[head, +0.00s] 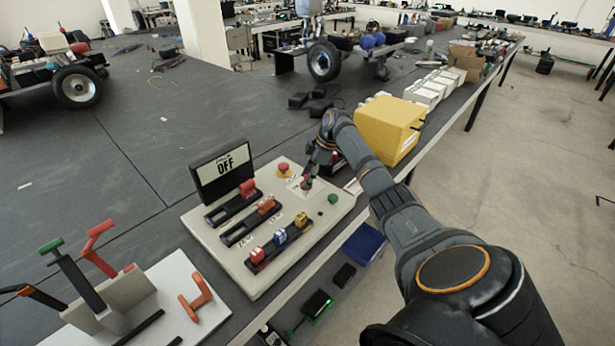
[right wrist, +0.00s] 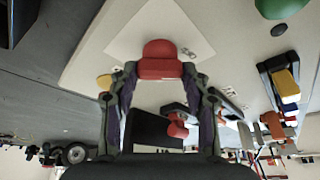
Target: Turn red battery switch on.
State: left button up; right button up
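The red battery switch (right wrist: 160,60) is a red handle on a white plate. In the right wrist view it sits between the fingertips of my right gripper (right wrist: 160,68), which appear to touch its two sides. In the head view my right gripper (head: 308,180) comes down onto the back right part of the white panel (head: 227,252) and hides most of the switch. A small display (head: 222,172) on the panel reads OFF. My left gripper is not in view.
The panel also bears a red mushroom button (head: 284,168), a green button (head: 333,198) and rows of red, orange, blue and yellow switches (head: 280,237). A lever unit (head: 95,290) stands at the front left. A yellow box (head: 388,128) stands behind my right arm.

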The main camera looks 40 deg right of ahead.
jog(key=c, duration=0.5)
jog(key=shift+r+m+p, duration=0.15)
jog(key=shift+m+p, duration=0.15)
jog(key=shift+p, duration=0.35)
jog(key=m+h+p, duration=0.1)
jog(key=m+p, duration=0.2)
jog(key=p, duration=0.2)
jog(key=m+t+h+p, duration=0.1)
jog(key=m+p, duration=0.3)
jog(key=p, duration=0.1)
jog(key=m+h+p, duration=0.1)
jog(key=m+p, duration=0.2)
jog(key=p, duration=0.2)
jog(key=shift+s+a+r+m+t+h, duration=0.1)
jog(key=shift+a+m+t+h, duration=0.2)
jog(key=shift+m+h, duration=0.1)
jog(key=m+h+p, duration=0.1)
jog(key=m+p, duration=0.2)
pick_arm(q)
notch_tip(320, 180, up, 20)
jog(key=p, duration=0.1)
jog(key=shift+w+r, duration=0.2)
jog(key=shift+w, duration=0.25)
pick_arm(e)
jog(key=shift+f+m+g+h, duration=0.15)
jog(key=shift+m+g+h, duration=0.15)
jog(key=shift+m, duration=0.55)
jog(key=shift+f+m+g+h, duration=0.15)
jog(key=shift+m+h, duration=0.25)
jog(key=shift+m, duration=0.45)
